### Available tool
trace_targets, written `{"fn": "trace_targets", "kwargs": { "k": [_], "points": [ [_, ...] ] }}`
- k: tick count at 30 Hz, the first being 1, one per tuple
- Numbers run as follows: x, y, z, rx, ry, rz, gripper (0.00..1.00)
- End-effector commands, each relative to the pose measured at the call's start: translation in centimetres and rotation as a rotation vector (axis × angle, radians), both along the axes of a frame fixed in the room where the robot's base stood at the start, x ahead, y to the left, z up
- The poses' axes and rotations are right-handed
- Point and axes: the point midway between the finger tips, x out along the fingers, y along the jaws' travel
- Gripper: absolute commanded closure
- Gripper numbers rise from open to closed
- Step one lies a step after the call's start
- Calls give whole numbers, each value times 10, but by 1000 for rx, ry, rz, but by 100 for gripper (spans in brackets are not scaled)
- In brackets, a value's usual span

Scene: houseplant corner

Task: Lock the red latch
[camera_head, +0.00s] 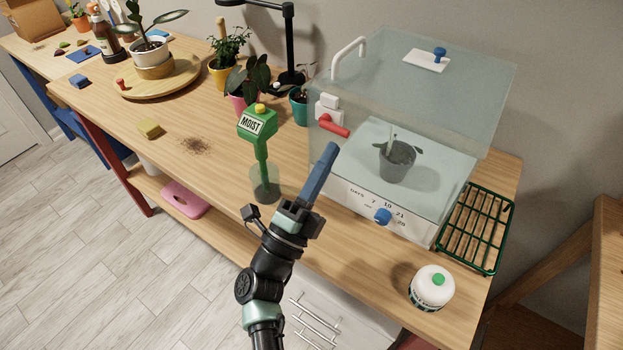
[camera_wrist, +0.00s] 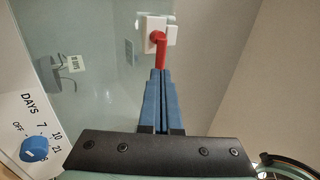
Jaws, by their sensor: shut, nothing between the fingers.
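The red latch (camera_head: 334,125) is a short red lever on a white mount (camera_head: 328,106) at the left front of a clear propagator box (camera_head: 430,85). In the wrist view the red latch (camera_wrist: 160,50) points from its white mount (camera_wrist: 153,24) toward my fingertips. My gripper (camera_head: 331,150) has blue fingers, shut and empty, just in front of and below the lever. In the wrist view the fingertips of my gripper (camera_wrist: 160,72) are at the lever's free end; I cannot tell whether they touch. The lid with its white handle (camera_head: 348,55) looks lowered.
A grey pot with a plant (camera_head: 397,163) sits inside the box. A blue dial (camera_head: 382,215) is on its front panel. A green moisture meter (camera_head: 258,140) stands left of my gripper.

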Motion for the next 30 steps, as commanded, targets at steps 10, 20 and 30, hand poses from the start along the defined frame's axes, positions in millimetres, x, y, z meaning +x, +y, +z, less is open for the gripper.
{"fn": "trace_targets", "kwargs": {
  "k": [10,20,30],
  "points": [
    [10,-6,7,-1,1,0,100],
    [10,-4,8,-11,6,0,100],
    [9,3,11,-63,38,2,100]
  ]
}}
